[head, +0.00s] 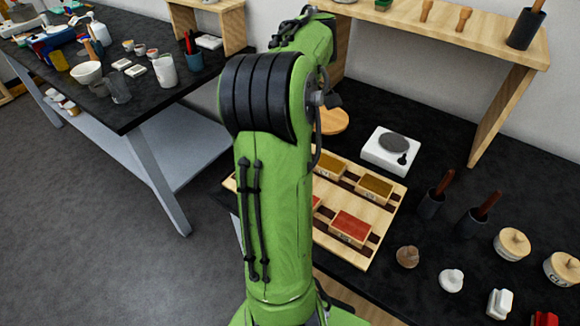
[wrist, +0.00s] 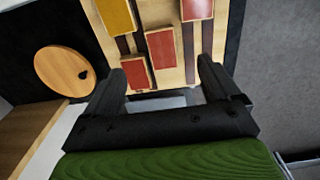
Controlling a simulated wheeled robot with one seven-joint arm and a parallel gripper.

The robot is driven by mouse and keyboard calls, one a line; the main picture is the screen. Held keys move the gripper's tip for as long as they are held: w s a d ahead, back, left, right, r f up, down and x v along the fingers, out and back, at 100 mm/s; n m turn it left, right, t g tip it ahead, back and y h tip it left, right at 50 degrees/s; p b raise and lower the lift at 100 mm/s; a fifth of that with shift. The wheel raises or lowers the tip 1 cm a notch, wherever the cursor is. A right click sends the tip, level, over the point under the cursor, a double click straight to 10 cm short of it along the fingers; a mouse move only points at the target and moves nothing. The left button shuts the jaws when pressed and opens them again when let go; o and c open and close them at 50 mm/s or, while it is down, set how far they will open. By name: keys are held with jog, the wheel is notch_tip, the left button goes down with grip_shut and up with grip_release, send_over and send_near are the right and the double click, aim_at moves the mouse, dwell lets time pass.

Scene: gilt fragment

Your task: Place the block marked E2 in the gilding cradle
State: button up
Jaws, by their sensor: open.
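A pale wooden board (head: 385,228) with dark slots carries several red and ochre blocks. In the head view a red block (head: 350,228) and two ochre blocks (head: 375,188) (head: 330,166) show; their marks are too small to read. In the wrist view I see red blocks (wrist: 162,48) (wrist: 134,74) (wrist: 197,8) and an ochre block (wrist: 115,15); I cannot tell which is E2. My gripper (wrist: 164,76) is open and empty, its fingers apart, near the board's edge in the picture. My arm hides it and part of the board in the head view. I cannot tell which thing is the gilding cradle.
A round wooden disc (wrist: 60,72) lies beside the board. A white scale-like device (head: 379,160), dark cups with handles (head: 430,206), and lidded pots (head: 511,245) stand to the right. A wooden shelf (head: 490,45) stands behind. Another cluttered table (head: 135,105) is at left, with floor between.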

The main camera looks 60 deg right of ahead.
notch_tip(320, 180, down, 7)
jog(key=b, duration=0.3)
jog(key=shift+d+f, duration=0.1)
jog(key=shift+f, duration=0.05)
notch_tip(320, 180, down, 6)
jog(key=b, duration=0.3)
jog(key=shift+w, duration=0.15)
jog(key=c, duration=1.2)
notch_tip(320, 180, up, 10)
jog(key=p, duration=0.5)
jog(key=shift+c, duration=0.2)
